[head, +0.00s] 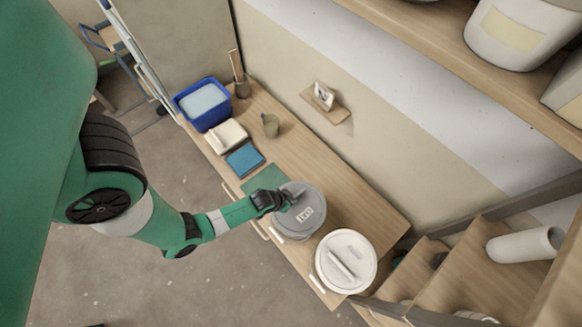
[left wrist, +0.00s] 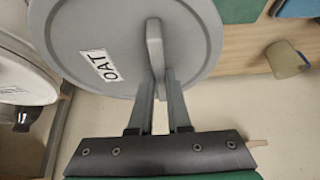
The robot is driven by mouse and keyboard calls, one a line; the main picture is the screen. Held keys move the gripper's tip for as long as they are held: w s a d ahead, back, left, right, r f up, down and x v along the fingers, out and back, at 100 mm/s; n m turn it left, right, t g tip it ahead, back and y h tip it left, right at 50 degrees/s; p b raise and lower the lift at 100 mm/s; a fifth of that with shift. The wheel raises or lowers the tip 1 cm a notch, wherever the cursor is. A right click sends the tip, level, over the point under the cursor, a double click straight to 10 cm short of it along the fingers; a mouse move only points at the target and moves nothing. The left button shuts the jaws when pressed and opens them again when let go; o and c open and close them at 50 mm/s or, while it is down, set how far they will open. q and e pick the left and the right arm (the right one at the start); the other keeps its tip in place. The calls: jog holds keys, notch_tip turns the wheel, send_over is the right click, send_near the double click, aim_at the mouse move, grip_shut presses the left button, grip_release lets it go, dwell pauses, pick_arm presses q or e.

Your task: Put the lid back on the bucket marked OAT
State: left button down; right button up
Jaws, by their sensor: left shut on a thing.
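A round grey lid (head: 312,197) with a white label hangs over or rests on a pale bucket (head: 286,237) near the front edge of the bench; I cannot tell whether there is a gap. In the left wrist view the lid (left wrist: 95,40) fills the top, and its label reads OAT. My left gripper (head: 285,199) is shut on the lid's upright grey handle, its fingers on both sides of it in the left wrist view (left wrist: 158,76). The lid hides most of the bucket, and no mark on the bucket's side shows. My right gripper is not in view.
A white bucket with a white lid (head: 346,262) stands close on the right. A green mat (head: 262,179), a blue cloth (head: 244,159), a cup (head: 271,125) and a blue tub (head: 203,104) are to the left. The bench (head: 335,170) is clear behind the lid.

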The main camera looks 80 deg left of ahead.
pick_arm(q)
jog(key=shift+c, duration=1.6)
grip_release()
jog(key=shift+r+p, duration=3.45)
grip_shut()
jog(key=shift+f, duration=0.2)
